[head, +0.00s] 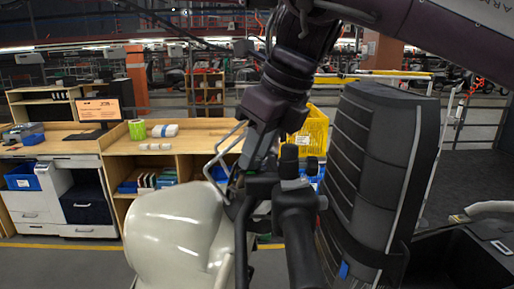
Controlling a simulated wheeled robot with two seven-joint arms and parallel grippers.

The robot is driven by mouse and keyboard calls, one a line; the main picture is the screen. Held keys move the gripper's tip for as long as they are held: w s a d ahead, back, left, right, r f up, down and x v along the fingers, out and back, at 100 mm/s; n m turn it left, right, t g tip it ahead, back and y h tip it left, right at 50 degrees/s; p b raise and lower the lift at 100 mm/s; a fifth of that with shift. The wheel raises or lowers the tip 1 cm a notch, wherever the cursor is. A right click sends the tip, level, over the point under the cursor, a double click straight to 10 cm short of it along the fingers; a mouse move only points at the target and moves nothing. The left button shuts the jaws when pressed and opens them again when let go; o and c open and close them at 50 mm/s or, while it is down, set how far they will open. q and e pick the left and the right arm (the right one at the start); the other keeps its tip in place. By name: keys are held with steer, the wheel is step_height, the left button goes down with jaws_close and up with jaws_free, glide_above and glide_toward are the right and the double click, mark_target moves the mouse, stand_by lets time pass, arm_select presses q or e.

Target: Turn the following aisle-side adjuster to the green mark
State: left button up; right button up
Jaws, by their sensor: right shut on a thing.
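My right arm comes in from the upper right and hangs down in the middle of the head view. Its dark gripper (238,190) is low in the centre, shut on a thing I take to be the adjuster. The arm and dark parts in front mostly hide it, and I cannot tell how far it is turned. I cannot make out a green mark. My left gripper is not in view.
A large dark ribbed panel (365,160) stands close on the right of the gripper. A smooth cream rounded shape (175,235) is close on its left. Behind are a wooden workbench (60,148) with a monitor (99,110), and a yellow crate (312,132).

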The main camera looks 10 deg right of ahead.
steer(key=shift+s+a+m+t+h, duration=0.15)
steer(key=shift+m+h, duration=0.25)
steer(key=shift+m, duration=0.65)
steer(key=shift+w+a+m+t+h, duration=0.1)
steer(key=shift+m+t+h, duration=0.25)
steer(key=shift+m, duration=0.7)
steer(key=m, duration=0.1)
steer(key=m+h, duration=0.1)
steer(key=m, duration=0.1)
steer(key=m+h, duration=0.1)
steer(key=m, duration=0.1)
steer(key=shift+s+a, duration=0.1)
steer(key=shift+a, duration=0.15)
steer(key=m, duration=0.2)
steer(key=m+h, duration=0.2)
steer(key=m, duration=0.1)
steer(key=shift+a+m+g, duration=0.25)
steer(key=shift+m+g, duration=0.05)
steer(key=shift+w+a+m+g+h, duration=0.15)
steer(key=shift+m+g+h, duration=0.15)
steer(key=shift+m, duration=0.65)
steer(key=shift+w+d+m+g+h, duration=0.1)
steer(key=shift+m+g+h, duration=0.2)
steer(key=shift+m, duration=0.65)
steer(key=shift+f, duration=0.1)
steer(key=o, duration=1)
steer(key=shift+c, duration=0.2)
